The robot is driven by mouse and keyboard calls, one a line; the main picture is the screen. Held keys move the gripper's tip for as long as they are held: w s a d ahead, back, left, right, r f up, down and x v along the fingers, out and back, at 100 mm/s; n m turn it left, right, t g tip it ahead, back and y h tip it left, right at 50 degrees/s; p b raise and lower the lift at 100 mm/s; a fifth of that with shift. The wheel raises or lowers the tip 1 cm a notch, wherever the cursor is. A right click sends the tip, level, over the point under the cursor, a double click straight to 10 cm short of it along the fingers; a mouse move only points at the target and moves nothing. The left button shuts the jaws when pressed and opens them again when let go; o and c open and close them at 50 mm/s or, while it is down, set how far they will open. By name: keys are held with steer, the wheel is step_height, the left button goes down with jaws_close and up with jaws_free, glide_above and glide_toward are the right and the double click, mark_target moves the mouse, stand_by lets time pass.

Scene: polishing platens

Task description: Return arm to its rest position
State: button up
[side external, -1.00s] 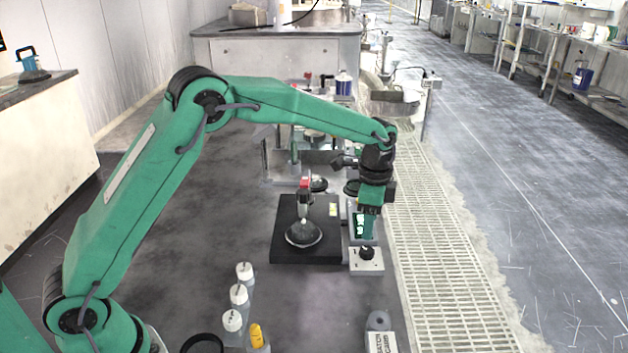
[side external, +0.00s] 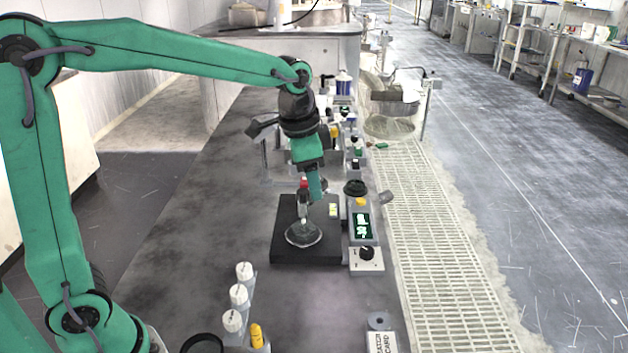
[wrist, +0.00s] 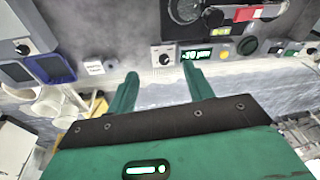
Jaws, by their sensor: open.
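My gripper (side external: 314,190) shows in the side view above the black platen unit, in front of the upright holder with the red top. In the wrist view my gripper (wrist: 160,85) has its two green fingers spread apart with nothing between them. The black platen base (side external: 283,243) carries a round grey piece (side external: 303,234). The knob (wrist: 165,58) and display (wrist: 197,55) also show beyond the fingers in the wrist view.
Several white-capped bottles (side external: 239,296) and a yellow-capped one (side external: 257,336) stand at the front left. A labelled container (side external: 381,338) is at the front right. More devices stand behind the platen. The bench (side external: 200,230) to the left is clear.

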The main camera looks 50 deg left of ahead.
steer(key=s+a+n+t, duration=0.1)
steer(key=s+a+n, duration=0.1)
steer(key=s, duration=0.8)
steer(key=s+a+n+t, duration=0.2)
steer(key=s+n, duration=0.3)
steer(key=s, duration=0.5)
steer(key=shift+a+r, duration=0.35)
steer(key=shift+a, duration=0.1)
steer(key=shift+w, duration=0.1)
steer(key=w+d+r+n+g, duration=0.2)
steer(key=w, duration=0.8)
steer(key=w+d+f+n+g, duration=0.1)
steer(key=w+d+f, duration=0.2)
steer(key=w+f, duration=0.2)
steer(key=w+d+f+n+g, duration=0.1)
steer(key=w+d+f, duration=0.2)
steer(key=w, duration=0.6)
steer(key=w+d+f+n+g, duration=0.1)
steer(key=w+d+f, duration=0.1)
steer(key=w+f, duration=0.5)
steer(key=shift+w+d+f+n, duration=0.15)
steer(key=shift+d+f+n, duration=0.05)
steer(key=shift+d+n, duration=0.2)
steer(key=shift+w+d+f, duration=0.1)
steer(key=shift+w+f, duration=0.05)
steer(key=shift+f, duration=0.15)
